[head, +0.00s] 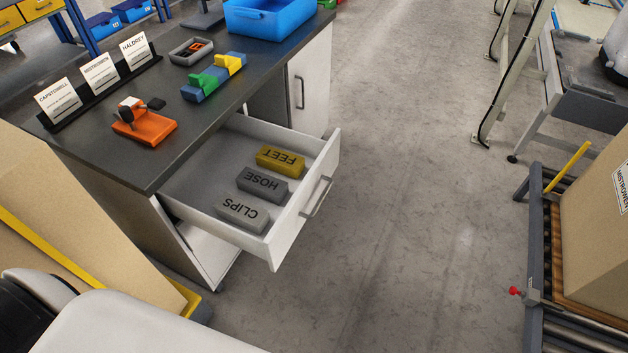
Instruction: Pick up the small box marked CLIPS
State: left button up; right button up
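The small box marked CLIPS (242,214) is light grey and lies in an open white drawer (290,231), at the end nearest me. Its lettering appears upside down. Beside it in the same drawer lie a darker grey box marked HOSE (262,186) and a yellow box marked FEET (280,161). The three boxes sit apart in a row. The drawer is pulled out from under a dark worktop, with its handle (317,197) on the right-hand front. Neither of my grippers is in view.
On the dark worktop (150,165) stand an orange fixture (144,126), a blue block with green and yellow parts (213,79), a name-card rack (100,92) and a blue bin (268,17). Cardboard boxes stand left and right (595,220). The floor (420,200) between is clear.

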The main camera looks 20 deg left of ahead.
aim_at(253, 218)
jog(key=u, duration=1.05)
